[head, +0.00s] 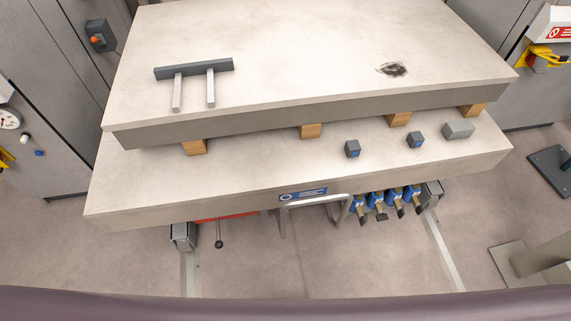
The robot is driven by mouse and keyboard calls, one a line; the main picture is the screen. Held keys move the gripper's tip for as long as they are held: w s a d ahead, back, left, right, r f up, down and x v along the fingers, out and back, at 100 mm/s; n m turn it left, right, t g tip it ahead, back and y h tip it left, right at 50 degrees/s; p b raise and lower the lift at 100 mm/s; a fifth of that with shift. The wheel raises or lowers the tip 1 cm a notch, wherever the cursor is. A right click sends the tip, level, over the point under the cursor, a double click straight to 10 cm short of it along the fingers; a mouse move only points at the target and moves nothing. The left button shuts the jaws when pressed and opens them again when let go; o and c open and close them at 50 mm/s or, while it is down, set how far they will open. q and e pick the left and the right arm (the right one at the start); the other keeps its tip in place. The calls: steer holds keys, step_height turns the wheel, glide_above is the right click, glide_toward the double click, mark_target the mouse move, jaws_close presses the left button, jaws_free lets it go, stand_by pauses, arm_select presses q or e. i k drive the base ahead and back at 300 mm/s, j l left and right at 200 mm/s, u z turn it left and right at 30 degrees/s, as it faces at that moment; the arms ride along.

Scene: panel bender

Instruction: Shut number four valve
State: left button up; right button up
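A row of several valves with blue bodies, brass fittings and dark handles hangs under the front edge of the lower slab, right of centre in the head view. The leftmost valve (358,206) is beside a grey bent tube handle. The rightmost valve (412,194) is beside a grey bracket. No numbers can be read on them, so I cannot tell which is number four. The handles point down and toward me; the second from left looks turned differently, but they are too small to be sure. Neither of my grippers is in view.
The upper slab (300,55) rests on wooden blocks (311,131) over the lower slab (240,168). A grey tube handle (314,200) sticks out left of the valves. A red part (225,214) and black-knobbed lever (219,242) are further left. The floor in front is clear.

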mark_target(419, 209)
steer(key=z, duration=1.45)
